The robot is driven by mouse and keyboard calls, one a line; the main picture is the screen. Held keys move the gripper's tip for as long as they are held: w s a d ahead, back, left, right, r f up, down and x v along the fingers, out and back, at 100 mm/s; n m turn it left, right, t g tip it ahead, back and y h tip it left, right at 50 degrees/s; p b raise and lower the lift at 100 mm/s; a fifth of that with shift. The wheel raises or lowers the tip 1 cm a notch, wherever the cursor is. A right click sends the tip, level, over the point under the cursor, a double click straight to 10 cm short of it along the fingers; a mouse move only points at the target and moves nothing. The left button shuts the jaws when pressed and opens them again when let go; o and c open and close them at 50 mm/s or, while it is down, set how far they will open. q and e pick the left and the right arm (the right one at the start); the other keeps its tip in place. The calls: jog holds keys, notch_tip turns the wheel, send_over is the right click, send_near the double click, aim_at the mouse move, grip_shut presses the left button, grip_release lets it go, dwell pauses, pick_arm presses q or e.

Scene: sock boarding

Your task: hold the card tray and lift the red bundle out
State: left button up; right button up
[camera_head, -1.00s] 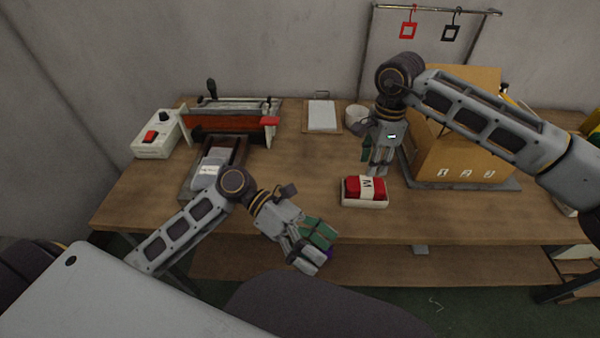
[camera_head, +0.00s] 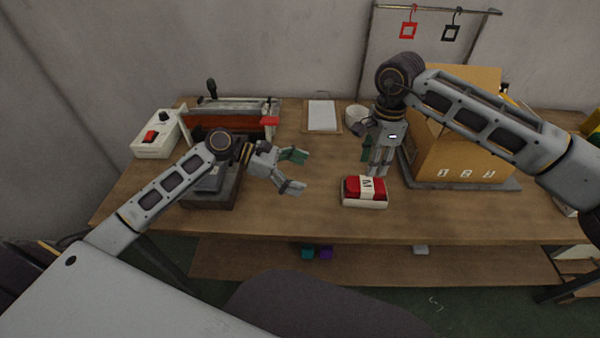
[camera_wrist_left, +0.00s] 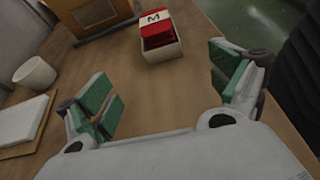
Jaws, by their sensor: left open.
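The red bundle (camera_head: 353,186) with a white band marked M lies in the small white card tray (camera_head: 366,204) on the table. In the left wrist view the bundle (camera_wrist_left: 152,33) and the tray (camera_wrist_left: 163,53) show ahead, beyond the fingers. My left gripper (camera_head: 292,171) is open and empty, left of the tray and apart from it, its fingers pointing toward it. My right gripper (camera_head: 379,172) points down just behind and above the tray's right side; its finger gap is not clear.
A cardboard box (camera_head: 460,150) on a grey mat stands right. A white cup (camera_head: 356,115) and clipboard (camera_head: 321,115) are at the back. A red-barred press (camera_head: 230,120), a white switch box (camera_head: 155,140) and a dark tray (camera_head: 210,200) are left. The table's front middle is clear.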

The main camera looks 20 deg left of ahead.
pick_arm(q)
jog(key=shift+d, duration=0.15)
send_near(365, 190)
jog(key=shift+w+d+f, duration=0.55)
jog(key=shift+f, duration=0.55)
jog(key=shift+w+d+f, duration=0.5)
jog(key=shift+w+f, duration=0.05)
jog(key=shift+f, duration=0.6)
jog(key=shift+w+d+f, duration=0.55)
jog(key=shift+f, duration=0.55)
jog(key=c, duration=1.1)
